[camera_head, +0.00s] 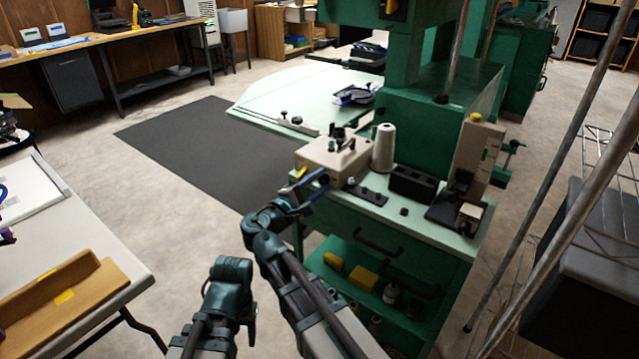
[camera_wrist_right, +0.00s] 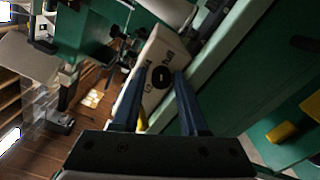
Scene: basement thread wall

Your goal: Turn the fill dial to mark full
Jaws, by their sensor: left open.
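The fill dial (camera_wrist_right: 161,77) is a small round black knob on the face of a beige box (camera_head: 335,158). In the head view my right gripper (camera_head: 315,186) is at the box's near left side. My left gripper (camera_head: 230,285) is lower left, open, away from the box.
The box stands on a green machine cabinet (camera_head: 420,226) beside a white thread cone (camera_head: 384,148) and black blocks (camera_head: 412,184). The cabinet's lower shelf holds yellow blocks (camera_head: 363,278) and small bottles. A pale table (camera_head: 85,240) is at left; a dark mat (camera_head: 205,150) lies beyond.

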